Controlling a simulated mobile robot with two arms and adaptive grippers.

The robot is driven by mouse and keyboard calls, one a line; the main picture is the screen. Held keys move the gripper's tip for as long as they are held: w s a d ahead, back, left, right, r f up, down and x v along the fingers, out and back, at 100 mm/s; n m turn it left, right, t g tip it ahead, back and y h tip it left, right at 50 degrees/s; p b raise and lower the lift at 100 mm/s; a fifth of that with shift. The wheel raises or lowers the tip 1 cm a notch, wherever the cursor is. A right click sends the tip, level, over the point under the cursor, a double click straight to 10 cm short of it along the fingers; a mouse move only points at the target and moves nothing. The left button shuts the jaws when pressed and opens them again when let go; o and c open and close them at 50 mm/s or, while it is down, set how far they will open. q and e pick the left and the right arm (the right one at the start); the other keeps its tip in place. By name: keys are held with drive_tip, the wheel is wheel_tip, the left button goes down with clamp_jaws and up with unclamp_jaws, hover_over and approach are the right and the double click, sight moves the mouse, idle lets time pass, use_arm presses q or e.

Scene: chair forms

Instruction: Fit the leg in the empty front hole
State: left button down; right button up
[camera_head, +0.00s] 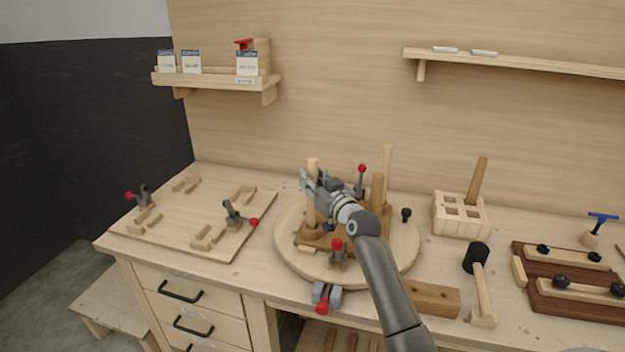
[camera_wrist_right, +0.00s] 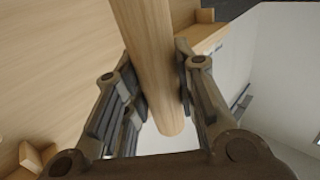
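My right gripper (camera_head: 308,183) is shut on a pale round wooden leg (camera_head: 313,164), which stands about upright over the left part of the brown chair seat (camera_head: 309,239). In the right wrist view the leg (camera_wrist_right: 152,60) runs between the two finger pads (camera_wrist_right: 163,92), with a pad against each side. I cannot tell whether its lower end is in a hole or only above the seat. Other legs stand up at the seat's right side, a pale one (camera_head: 387,160) and a browner one (camera_head: 377,190). My arm hides part of the seat. My left gripper is not in view.
The seat lies on a round wooden turntable (camera_head: 290,262) with red-knobbed clamps (camera_head: 338,256). A jig board (camera_head: 185,215) lies to the left. A holed block (camera_head: 461,216), a mallet (camera_head: 482,290) and a dark fixture (camera_head: 570,300) stand to the right.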

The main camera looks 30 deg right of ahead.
drive_tip(key=o, duration=0.4)
drive_tip(key=shift+o, duration=0.2)
drive_tip(key=shift+f, duration=0.1)
wheel_tip(320, 180, up, 10)
drive_tip(key=shift+r, duration=0.1)
